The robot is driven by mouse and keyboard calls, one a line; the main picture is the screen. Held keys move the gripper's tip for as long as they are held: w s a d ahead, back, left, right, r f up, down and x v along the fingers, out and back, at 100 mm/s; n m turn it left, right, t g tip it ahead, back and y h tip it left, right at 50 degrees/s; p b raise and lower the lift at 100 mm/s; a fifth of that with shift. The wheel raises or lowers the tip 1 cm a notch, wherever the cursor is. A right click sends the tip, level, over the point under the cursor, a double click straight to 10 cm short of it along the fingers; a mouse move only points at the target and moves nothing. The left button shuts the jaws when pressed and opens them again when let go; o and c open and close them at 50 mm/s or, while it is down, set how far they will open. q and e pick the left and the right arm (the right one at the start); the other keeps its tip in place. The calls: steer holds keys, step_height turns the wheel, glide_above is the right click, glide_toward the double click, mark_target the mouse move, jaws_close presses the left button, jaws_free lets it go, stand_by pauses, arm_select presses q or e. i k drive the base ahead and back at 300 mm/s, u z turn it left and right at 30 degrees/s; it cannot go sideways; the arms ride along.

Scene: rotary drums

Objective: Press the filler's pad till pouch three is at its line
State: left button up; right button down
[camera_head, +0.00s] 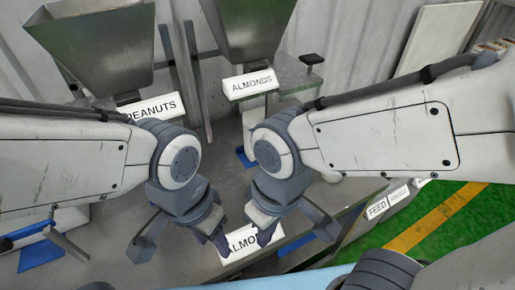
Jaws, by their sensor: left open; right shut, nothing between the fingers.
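Two metal hoppers stand at the back, one above a PEANUTS label (152,107) and one above an ALMONDS label (250,84). I cannot tell which part is the filler's pad; a dark-topped knob (311,60) stands on a metal block beside the right hopper. No pouch or fill line can be made out. My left gripper (187,241) is open and empty over the metal bench.
A blue piece (40,252) lies at the lower left, and another (299,247) is right of the lower label. A FEED label (377,208) is on the bench's right side. Green floor (470,240) with a yellow stripe lies beyond. My arms hide much of the bench.

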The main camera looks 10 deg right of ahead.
mark_target(310, 60)
steer(key=k, duration=0.5)
steer(key=z, duration=1.75)
steer(key=i, duration=1.15)
steer(key=u, duration=2.35)
